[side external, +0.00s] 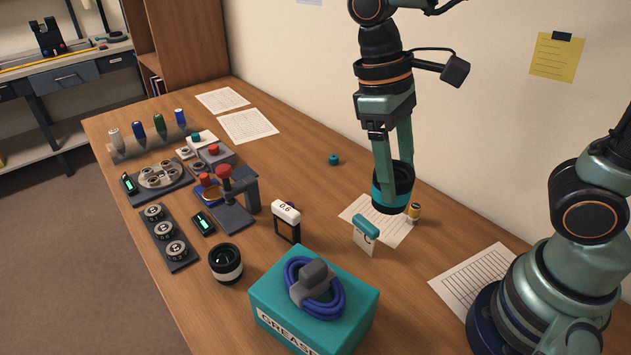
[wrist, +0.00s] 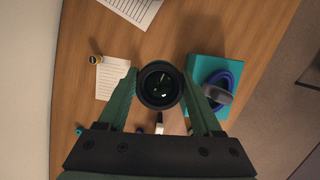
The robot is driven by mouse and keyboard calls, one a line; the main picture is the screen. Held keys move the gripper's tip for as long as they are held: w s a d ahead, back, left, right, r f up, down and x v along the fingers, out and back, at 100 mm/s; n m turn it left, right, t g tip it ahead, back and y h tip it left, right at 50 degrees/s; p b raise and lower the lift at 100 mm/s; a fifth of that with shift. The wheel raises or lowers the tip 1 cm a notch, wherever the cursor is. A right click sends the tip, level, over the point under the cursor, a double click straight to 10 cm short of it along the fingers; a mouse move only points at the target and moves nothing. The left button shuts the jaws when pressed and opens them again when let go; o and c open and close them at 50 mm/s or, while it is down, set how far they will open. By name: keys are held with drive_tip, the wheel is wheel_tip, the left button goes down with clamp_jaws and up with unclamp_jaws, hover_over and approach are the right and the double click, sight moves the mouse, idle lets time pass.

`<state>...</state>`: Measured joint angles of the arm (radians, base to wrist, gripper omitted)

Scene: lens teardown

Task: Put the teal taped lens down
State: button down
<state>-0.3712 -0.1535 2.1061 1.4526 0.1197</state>
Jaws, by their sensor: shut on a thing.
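The teal taped lens (side external: 391,187) is a black cylinder with a teal band. My gripper (side external: 393,172) is shut on it and holds it upright in the side view, over a paper sheet near the wall side of the table. I cannot tell for sure whether its base is clear of the sheet. In the wrist view the lens (wrist: 159,86) shows its dark round glass end between my two green fingers (wrist: 160,92). The tape is hidden in that view.
A teal grease box (side external: 315,300) with a blue coil stands at the front. A white-banded lens (side external: 226,263), a teal-topped card stand (side external: 365,236) and a small brass cylinder (side external: 414,212) are nearby. A press (side external: 232,200) and trays stand left. Bare wood lies behind the lens.

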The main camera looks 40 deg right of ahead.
drive_tip(key=w+d+f+m+y, duration=0.1)
drive_tip(key=w+d+f, duration=0.3)
drive_tip(key=w+d, duration=0.5)
drive_tip(key=shift+w+d+m, duration=0.15)
drive_tip(key=shift+m, duration=0.75)
drive_tip(key=shift+f, duration=0.1)
drive_tip(key=s+a+r+n, duration=0.1)
drive_tip(key=s+a, duration=0.2)
drive_tip(key=s+a+r+n, duration=0.1)
drive_tip(key=s+a+r, duration=0.1)
drive_tip(key=s+a, duration=0.1)
drive_tip(key=s+a+r+n+h, duration=0.1)
drive_tip(key=s+a, duration=0.2)
drive_tip(key=shift+s+a+r, duration=0.15)
drive_tip(key=shift+s+r, duration=0.05)
drive_tip(key=shift+r, duration=0.15)
drive_tip(key=shift+s+f, duration=0.2)
drive_tip(key=shift+f, duration=0.15)
wheel_tip(320, 180, down, 19)
drive_tip(key=shift+f, duration=0.1)
